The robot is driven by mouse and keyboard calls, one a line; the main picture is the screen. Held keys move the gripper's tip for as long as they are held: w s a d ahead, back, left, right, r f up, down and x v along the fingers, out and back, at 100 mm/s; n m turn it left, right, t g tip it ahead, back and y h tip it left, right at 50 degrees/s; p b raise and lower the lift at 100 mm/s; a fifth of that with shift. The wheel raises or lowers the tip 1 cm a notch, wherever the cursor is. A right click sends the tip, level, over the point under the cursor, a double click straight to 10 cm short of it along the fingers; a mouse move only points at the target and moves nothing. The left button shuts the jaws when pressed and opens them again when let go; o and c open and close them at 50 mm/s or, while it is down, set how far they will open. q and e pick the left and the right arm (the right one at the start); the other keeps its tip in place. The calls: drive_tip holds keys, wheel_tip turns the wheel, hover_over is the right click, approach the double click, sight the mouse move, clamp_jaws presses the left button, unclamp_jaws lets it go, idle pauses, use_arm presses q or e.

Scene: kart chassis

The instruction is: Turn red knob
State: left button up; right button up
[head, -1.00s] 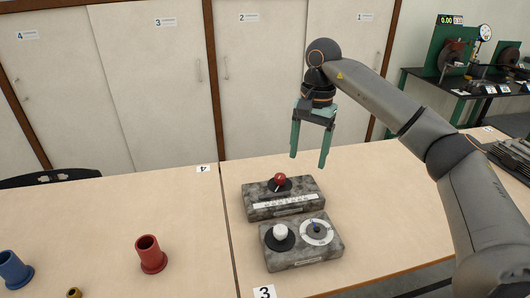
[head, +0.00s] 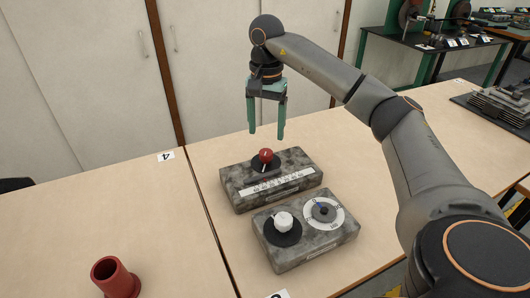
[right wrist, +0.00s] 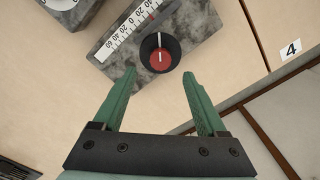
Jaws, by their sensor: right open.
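The red knob (head: 265,156) stands on a black disc on top of a grey stone-patterned box (head: 235,196) with a white number scale. My right gripper (head: 266,136) is open and empty, pointing down, and appears just above the knob in the head view. In the right wrist view the red knob (right wrist: 160,57), with a white pointer line, lies ahead of the open green fingers (right wrist: 158,75), roughly midway between them. The fingers show no contact with it. My left gripper is not in view.
A second grey box with a white knob (head: 283,221) and a round dial (head: 324,213) stands just in front. A red flanged tube (head: 115,278) is at the lower left. Cabinets (head: 80,60) stand behind.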

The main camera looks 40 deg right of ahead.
sight(266, 152)
wheel_tip(266, 152, down, 6)
drive_tip(key=shift+f+b, duration=0.25)
drive_tip(key=shift+b, duration=0.3)
clamp_jaws()
idle(0.3)
